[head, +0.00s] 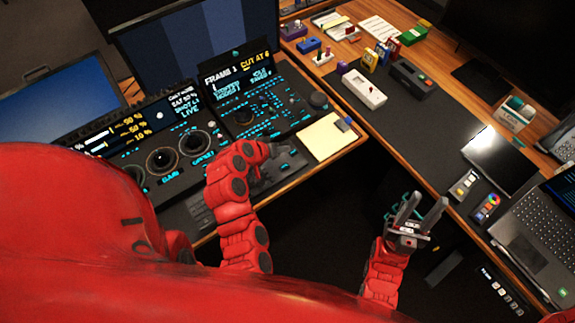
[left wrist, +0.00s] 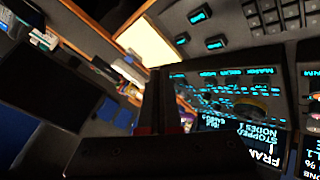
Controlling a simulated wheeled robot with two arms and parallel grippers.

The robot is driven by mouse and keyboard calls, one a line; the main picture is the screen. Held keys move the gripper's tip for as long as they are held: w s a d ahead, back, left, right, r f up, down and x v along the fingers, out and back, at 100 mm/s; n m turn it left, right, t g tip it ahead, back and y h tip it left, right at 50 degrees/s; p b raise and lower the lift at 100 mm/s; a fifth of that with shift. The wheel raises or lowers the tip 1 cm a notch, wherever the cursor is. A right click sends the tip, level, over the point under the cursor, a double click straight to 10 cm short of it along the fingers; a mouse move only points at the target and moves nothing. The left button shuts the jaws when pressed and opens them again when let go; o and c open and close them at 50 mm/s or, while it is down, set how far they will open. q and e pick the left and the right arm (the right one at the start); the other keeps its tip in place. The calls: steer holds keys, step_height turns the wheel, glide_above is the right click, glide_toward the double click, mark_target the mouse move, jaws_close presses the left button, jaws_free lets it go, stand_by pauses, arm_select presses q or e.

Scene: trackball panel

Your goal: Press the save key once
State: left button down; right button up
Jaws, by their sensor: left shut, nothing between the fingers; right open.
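The trackball panel (head: 170,155) with round dials and blue-lit labels lies at the left in the head view. Beside it is a keyed panel (head: 262,110) with many small cyan-marked keys and a screen (head: 238,82). These keys also show in the left wrist view (left wrist: 225,88), upside down. I cannot read which one is the save key. My right gripper (head: 411,207) is open and empty, over the dark gap between the desks.
A pale notepad (head: 325,138) lies right of the keyed panel, close to my left gripper. The right desk carries a white box (head: 364,88), a tablet (head: 500,158) and a laptop (head: 540,225).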

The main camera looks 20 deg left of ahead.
arm_select(q)
steer(key=shift+a, duration=0.1)
steer(key=shift+f, duration=0.1)
steer(key=b, duration=0.5)
glide_above(288, 165)
steer(key=s+a, duration=0.1)
steer(key=s, duration=0.1)
step_height(288, 165, down, 8)
steer(key=shift+a+r, duration=0.1)
steer(key=shift+a, duration=0.05)
steer(key=shift+f, duration=0.4)
steer(key=shift+b, duration=0.3)
stand_by(0.9)
steer(key=shift+f+b, duration=0.4)
steer(key=shift+b, duration=0.15)
steer(key=shift+f+b, duration=0.55)
stand_by(0.6)
steer(key=shift+r+p, duration=0.4)
steer(key=shift+r, duration=0.55)
